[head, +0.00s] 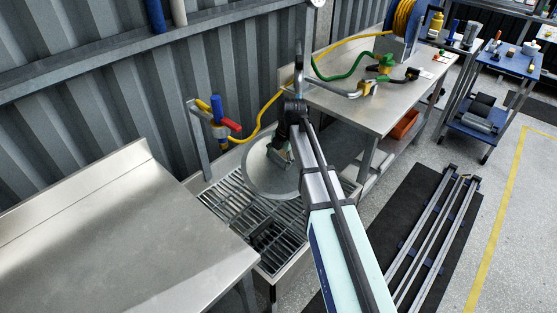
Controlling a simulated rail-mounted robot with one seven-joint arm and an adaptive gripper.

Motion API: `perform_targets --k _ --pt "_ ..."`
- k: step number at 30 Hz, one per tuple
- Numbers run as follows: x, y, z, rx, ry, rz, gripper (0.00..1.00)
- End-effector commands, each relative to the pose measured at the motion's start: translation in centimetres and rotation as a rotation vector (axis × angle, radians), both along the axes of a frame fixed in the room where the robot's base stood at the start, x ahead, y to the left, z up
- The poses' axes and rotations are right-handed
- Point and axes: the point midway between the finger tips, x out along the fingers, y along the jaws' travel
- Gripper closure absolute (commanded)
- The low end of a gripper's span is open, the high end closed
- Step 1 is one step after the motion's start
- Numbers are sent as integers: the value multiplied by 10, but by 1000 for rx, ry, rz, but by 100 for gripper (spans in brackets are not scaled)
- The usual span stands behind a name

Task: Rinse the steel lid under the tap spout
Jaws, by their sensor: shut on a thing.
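The steel lid (262,182) is a round grey disc above the slatted floor drain basin. My gripper (279,154) reaches down onto its upper face and is shut on it; the exact grip point is small and partly hidden by my arm. A grey tap post (197,145) stands at the basin's back left, beside the lid. At its top are a blue part (217,106), a red lever (233,125) and a yellow end. I cannot clearly make out the spout opening, or any water running.
The basin grate (233,207) shows left of and below the lid. A bare steel counter (130,235) is at left. A steel table (335,70) behind holds green and yellow hoses and metal fittings. Rails on a black mat (425,235) lie on the floor at right.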

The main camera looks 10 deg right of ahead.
Motion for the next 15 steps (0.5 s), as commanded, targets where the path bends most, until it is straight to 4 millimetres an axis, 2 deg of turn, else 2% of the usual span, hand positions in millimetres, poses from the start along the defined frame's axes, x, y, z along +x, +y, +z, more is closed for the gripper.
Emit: perform_targets --k 15 --pt "41 -13 0 0 0 0 61"
